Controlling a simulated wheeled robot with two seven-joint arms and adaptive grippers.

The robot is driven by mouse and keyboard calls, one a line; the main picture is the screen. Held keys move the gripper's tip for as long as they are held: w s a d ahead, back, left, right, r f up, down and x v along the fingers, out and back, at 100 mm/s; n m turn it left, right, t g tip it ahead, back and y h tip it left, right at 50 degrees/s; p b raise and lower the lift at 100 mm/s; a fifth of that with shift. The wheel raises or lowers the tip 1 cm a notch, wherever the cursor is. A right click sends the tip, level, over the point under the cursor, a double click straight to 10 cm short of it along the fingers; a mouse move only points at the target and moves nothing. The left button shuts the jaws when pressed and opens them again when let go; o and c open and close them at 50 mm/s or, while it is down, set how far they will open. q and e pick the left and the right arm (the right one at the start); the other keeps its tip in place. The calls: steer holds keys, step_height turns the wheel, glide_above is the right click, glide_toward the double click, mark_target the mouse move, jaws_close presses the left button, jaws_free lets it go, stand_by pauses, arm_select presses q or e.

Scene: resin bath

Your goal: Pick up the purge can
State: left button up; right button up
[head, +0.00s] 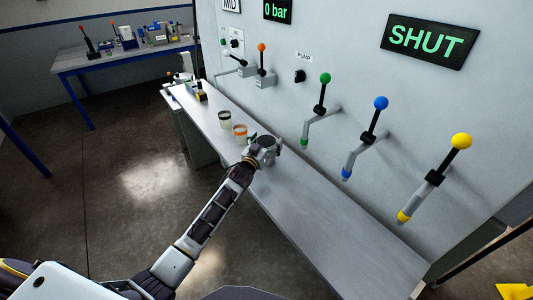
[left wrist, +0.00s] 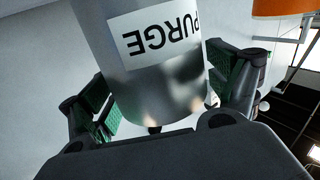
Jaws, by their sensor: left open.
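The purge can, a metallic grey cylinder with a white PURGE label, fills the upper middle of the left wrist view (left wrist: 165,85). In the head view its round top (head: 267,141) shows on the bench, partly hidden by my left gripper (head: 264,151). In the left wrist view the green-padded fingers stand open, one on each side of the can. A gap shows on the right side; contact on the left cannot be told. My right gripper is not in view.
An orange-banded cup (head: 240,132) and a dark-rimmed pale cup (head: 224,119) stand close beyond the can on the narrow bench (head: 310,210). Green (head: 325,78), blue (head: 381,103) and yellow (head: 461,141) valve levers stick out from the wall. The bench's near end is clear.

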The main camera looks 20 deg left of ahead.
arm_select(q)
steer(key=shift+c, duration=0.4)
steer(key=c, duration=1.4)
steer(key=shift+r+b, duration=0.55)
steer(key=shift+r, duration=4.5)
